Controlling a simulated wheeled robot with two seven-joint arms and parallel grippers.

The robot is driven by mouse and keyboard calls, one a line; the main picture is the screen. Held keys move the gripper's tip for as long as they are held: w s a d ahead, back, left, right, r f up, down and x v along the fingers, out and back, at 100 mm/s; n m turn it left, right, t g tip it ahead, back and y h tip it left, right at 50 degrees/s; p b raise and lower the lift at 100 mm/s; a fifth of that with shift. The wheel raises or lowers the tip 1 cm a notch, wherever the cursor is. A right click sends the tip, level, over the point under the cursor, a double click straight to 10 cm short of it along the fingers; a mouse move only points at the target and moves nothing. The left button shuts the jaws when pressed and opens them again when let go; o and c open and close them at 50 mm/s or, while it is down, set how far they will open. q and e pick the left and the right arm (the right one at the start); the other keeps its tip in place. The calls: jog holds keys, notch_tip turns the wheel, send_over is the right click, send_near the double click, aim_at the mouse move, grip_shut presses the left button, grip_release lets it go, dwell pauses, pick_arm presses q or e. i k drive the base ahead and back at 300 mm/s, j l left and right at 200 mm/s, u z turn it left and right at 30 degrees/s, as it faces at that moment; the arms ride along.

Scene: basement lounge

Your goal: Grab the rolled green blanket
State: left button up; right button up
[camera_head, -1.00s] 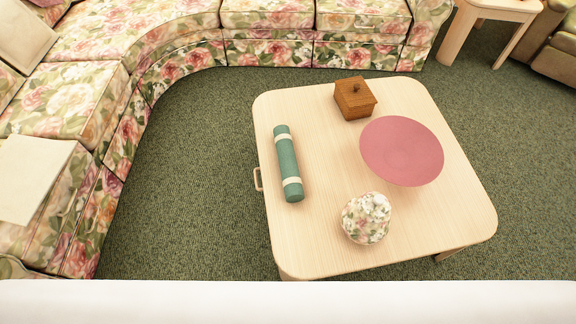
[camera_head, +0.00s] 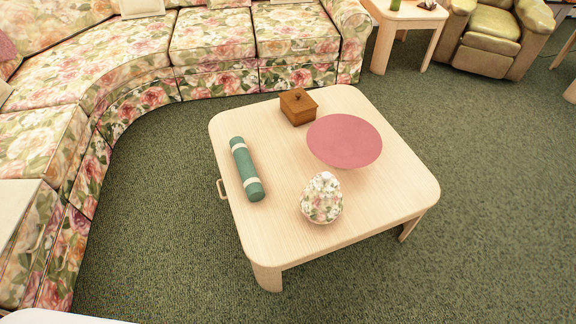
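The rolled green blanket (camera_head: 246,170) lies on the light wooden coffee table (camera_head: 270,228), near its left edge. It is a teal-green roll with a pale band near each end, lying lengthwise from the far end toward the near end. Nothing touches it or covers it. Neither of my grippers shows in the head view.
On the table stand a pink round dish (camera_head: 344,142), a small wooden box with a lid (camera_head: 298,107) and a floral egg-shaped object (camera_head: 322,198). A floral curved sofa (camera_head: 140,75) runs along the left and back. Green carpet (camera_head: 160,215) is clear left of and before the table.

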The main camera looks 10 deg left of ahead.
aim_at(254, 191)
jog(key=i+j+z, duration=0.2)
jog(key=j+z, duration=0.15)
jog(key=j, duration=0.15)
jog(key=i+j+z, duration=0.1)
jog(key=j+z, duration=0.65)
jog(key=j, duration=0.75)
jog(key=i, duration=0.05)
